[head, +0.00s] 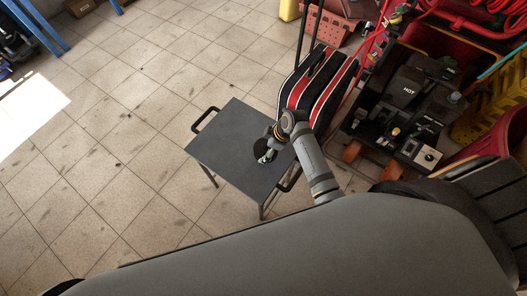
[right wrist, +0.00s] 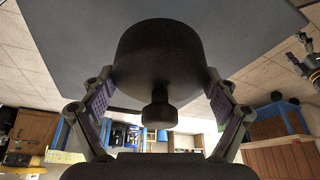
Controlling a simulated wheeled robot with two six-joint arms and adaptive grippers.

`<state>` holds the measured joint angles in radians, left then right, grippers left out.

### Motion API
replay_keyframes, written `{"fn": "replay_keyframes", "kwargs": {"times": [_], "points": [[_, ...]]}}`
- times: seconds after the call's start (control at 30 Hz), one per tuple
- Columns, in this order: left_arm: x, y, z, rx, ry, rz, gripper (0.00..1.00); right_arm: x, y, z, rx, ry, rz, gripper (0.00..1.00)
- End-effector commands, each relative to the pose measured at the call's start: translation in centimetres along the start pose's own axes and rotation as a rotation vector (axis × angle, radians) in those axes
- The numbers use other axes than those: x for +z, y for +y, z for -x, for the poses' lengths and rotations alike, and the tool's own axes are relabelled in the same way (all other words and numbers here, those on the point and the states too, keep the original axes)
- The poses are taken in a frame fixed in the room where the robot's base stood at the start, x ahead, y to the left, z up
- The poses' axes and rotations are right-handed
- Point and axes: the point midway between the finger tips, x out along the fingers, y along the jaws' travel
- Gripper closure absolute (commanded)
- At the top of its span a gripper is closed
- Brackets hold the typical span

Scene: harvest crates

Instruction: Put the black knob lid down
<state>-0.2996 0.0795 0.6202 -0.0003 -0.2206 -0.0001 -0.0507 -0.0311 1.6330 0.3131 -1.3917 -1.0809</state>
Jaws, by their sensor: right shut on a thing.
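The black knob lid (right wrist: 160,50) fills the upper middle of the right wrist view, a round dark body with its small knob (right wrist: 159,108) towards the camera. My right gripper (right wrist: 163,76) is shut on it, one finger on each side of the body. In the head view my right gripper (head: 266,152) is over the dark grey table (head: 232,140), and the lid shows as a small dark shape there, partly hidden by the gripper. I cannot tell whether the lid touches the tabletop.
The table has a black handle (head: 205,119) at its far left edge, and most of its top is bare. A red and black case (head: 315,85) stands just behind it. A machine cart (head: 405,100) is at the right. Tiled floor at the left is open.

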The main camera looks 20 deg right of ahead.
Motion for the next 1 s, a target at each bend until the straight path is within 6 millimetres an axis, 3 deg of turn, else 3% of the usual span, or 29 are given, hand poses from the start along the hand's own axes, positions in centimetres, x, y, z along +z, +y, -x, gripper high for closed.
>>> {"fn": "replay_keyframes", "kwargs": {"times": [0.2, 0.4, 0.8, 0.83, 0.9, 1.0], "points": [[0.0, 0.1, -0.2, 0.001, 0.000, 0.000, 0.10, -0.3, 0.3, -1.0, 0.001, 0.002, -0.001, 0.46], [0.1, 0.1, -0.9, 0.001, 0.000, 0.000, 0.10, 0.7, 0.4, -3.9, 0.000, 0.000, -0.001, 0.46], [0.1, 0.1, -1.0, 0.001, 0.001, 0.001, 0.10, 0.9, 0.4, -4.5, 0.001, 0.000, -0.001, 0.46], [0.1, 0.1, -0.9, 0.001, 0.001, 0.001, 0.10, 0.9, 0.4, -4.4, 0.001, 0.000, -0.001, 0.09], [0.1, 0.1, -0.9, 0.001, 0.001, 0.000, 0.10, 0.9, 0.4, -4.4, 0.001, 0.000, -0.001, 0.00], [0.1, 0.1, -0.9, 0.001, 0.001, 0.000, 0.10, 0.9, 0.4, -4.4, 0.001, 0.000, -0.001, 0.00]]}}
